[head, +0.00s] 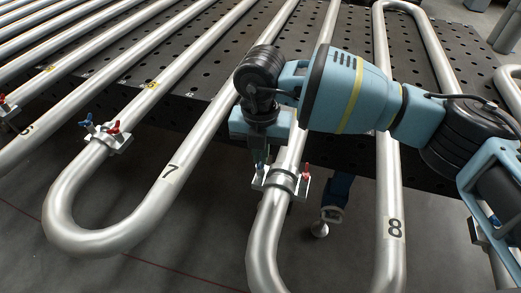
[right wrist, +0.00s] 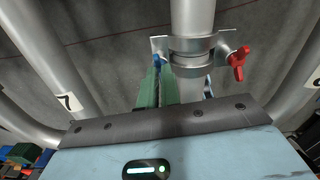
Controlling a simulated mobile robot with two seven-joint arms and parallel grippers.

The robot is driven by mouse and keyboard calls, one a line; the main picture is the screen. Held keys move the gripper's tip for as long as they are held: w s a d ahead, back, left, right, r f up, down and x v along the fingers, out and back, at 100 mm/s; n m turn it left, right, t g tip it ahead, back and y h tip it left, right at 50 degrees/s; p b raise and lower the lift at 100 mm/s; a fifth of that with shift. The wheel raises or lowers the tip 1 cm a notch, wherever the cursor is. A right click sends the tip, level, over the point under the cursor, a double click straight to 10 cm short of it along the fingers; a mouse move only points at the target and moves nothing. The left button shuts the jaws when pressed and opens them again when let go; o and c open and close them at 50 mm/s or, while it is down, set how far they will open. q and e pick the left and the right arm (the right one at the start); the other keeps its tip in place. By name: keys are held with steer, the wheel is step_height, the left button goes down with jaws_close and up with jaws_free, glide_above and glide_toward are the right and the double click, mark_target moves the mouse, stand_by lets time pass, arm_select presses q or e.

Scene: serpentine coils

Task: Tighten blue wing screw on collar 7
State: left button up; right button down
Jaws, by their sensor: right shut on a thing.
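A silver collar (head: 282,180) sits around the pipe between the labels 7 and 8, and it shows in the right wrist view (right wrist: 190,46). A red wing screw (head: 307,170) stands on its right side, and this red screw is clear in the right wrist view (right wrist: 238,63). The blue wing screw (right wrist: 158,61) is on the collar's left side, mostly hidden by my green fingertips. My right gripper (head: 260,168) points down at that side, its fingers shut on the blue screw. The fingers also show in the right wrist view (right wrist: 158,84). My left gripper is not in view.
Another collar (head: 108,137) with blue and red wing screws is on the pipe to the left. Bent silver pipes run close on both sides of my right gripper. A dark perforated table (head: 228,60) lies under the pipes, with open grey floor in front.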

steer(key=shift+w+r, duration=0.1)
steer(key=shift+r, duration=0.2)
steer(key=c, duration=1.6)
jaws_free()
steer(key=shift+f, duration=0.1)
steer(key=shift+c, duration=0.2)
steer(key=shift+o, duration=0.2)
steer(key=shift+f, duration=0.1)
step_height(320, 180, up, 8)
steer(key=shift+f, duration=0.1)
steer(key=shift+s, duration=0.2)
